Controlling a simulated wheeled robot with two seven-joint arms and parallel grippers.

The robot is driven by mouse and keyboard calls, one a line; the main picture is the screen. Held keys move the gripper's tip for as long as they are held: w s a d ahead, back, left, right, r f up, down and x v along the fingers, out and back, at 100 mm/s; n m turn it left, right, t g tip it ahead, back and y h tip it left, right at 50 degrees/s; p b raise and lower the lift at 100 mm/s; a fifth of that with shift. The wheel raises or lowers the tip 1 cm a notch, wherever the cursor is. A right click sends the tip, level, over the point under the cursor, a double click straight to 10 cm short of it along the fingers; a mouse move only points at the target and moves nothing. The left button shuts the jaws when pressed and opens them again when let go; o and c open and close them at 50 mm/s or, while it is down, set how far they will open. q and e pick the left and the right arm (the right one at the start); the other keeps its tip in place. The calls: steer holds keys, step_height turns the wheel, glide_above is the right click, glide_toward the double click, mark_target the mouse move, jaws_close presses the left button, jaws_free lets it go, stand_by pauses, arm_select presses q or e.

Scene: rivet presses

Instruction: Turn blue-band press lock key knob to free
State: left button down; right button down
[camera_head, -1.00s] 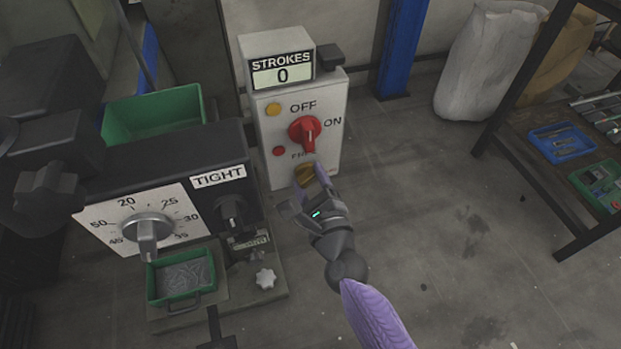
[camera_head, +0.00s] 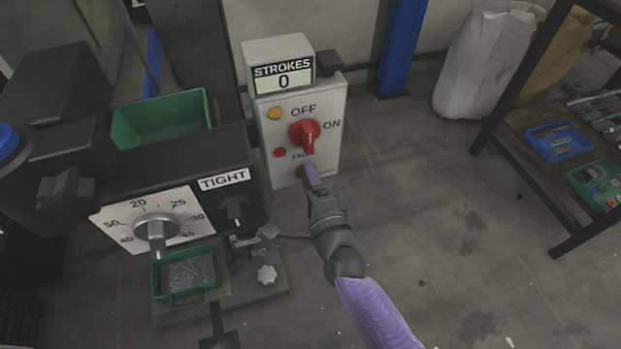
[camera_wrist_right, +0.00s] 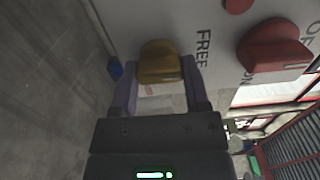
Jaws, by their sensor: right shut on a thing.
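A brass-yellow key knob (camera_wrist_right: 160,62) sits on the light control box, beside the word FREE in the right wrist view. My right gripper (camera_wrist_right: 158,78) has one finger on each side of this knob and is shut on it. In the head view my right gripper (camera_head: 311,176) reaches the lower front of the control box (camera_head: 330,100) and hides most of the knob. No blue band shows clearly on this box. My left gripper is not in view.
A red switch knob (camera_head: 304,135) marked OFF and ON is just above my right gripper. A dark press head (camera_head: 165,170) with a grey dial (camera_head: 156,228) stands at left, near a green bin (camera_head: 160,122). A shelf (camera_head: 530,185) stands right; the floor between is clear.

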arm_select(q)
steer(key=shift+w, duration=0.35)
arm_select(e)
steer(key=shift+n, duration=0.3)
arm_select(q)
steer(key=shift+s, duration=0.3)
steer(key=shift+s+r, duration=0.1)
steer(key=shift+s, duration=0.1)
arm_select(e)
steer(key=shift+c, duration=0.4)
jaws_free()
arm_select(q)
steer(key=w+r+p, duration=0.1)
steer(key=p, duration=0.1)
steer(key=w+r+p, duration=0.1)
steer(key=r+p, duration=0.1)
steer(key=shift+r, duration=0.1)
arm_select(e)
steer(key=v, duration=1)
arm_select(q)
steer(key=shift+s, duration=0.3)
